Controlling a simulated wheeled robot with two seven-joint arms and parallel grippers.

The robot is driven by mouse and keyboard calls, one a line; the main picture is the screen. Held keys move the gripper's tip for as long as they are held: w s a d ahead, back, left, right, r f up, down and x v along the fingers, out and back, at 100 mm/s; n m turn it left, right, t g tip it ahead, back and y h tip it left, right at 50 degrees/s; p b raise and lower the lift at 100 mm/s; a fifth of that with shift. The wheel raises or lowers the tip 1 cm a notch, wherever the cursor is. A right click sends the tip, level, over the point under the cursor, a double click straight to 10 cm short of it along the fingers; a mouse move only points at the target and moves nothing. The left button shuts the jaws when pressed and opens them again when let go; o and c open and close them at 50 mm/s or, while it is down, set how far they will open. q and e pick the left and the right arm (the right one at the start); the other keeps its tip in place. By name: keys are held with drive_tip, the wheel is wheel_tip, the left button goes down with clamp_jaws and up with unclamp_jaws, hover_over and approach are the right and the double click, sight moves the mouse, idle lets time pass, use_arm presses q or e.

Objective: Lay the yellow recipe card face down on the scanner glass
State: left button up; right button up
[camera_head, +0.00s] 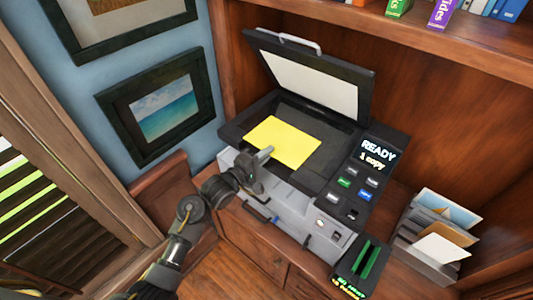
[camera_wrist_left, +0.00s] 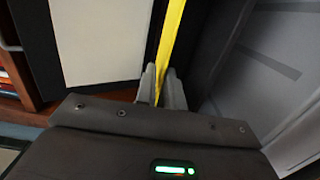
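The yellow recipe card (camera_head: 285,142) is over the left part of the scanner glass (camera_head: 318,125), its plain yellow side toward the head camera. My left gripper (camera_head: 265,154) is shut on the card's near left edge. In the left wrist view the card (camera_wrist_left: 170,40) shows as a narrow strip between the two fingertips (camera_wrist_left: 162,88). I cannot tell whether the card touches the glass. The scanner lid (camera_head: 312,84) stands open, its white underside facing forward. The card's other side is hidden. My right gripper is not in view.
The scanner's control panel (camera_head: 360,182) shows "READY 1 copy" to the right of the glass. A sorter with papers and envelopes (camera_head: 432,262) stands at right. A shelf with books (camera_head: 440,28) overhangs the back. Framed pictures hang on the left wall.

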use_arm(q)
drive_tip(key=o, duration=0.3)
drive_tip(key=shift+a, duration=0.1)
drive_tip(key=shift+s+a+f, duration=0.1)
drive_tip(key=shift+s+a, duration=0.1)
drive_tip(key=shift+s, duration=0.15)
drive_tip(key=b+v, duration=0.3)
drive_tip(key=v, duration=0.7)
drive_tip(key=shift+w, duration=0.1)
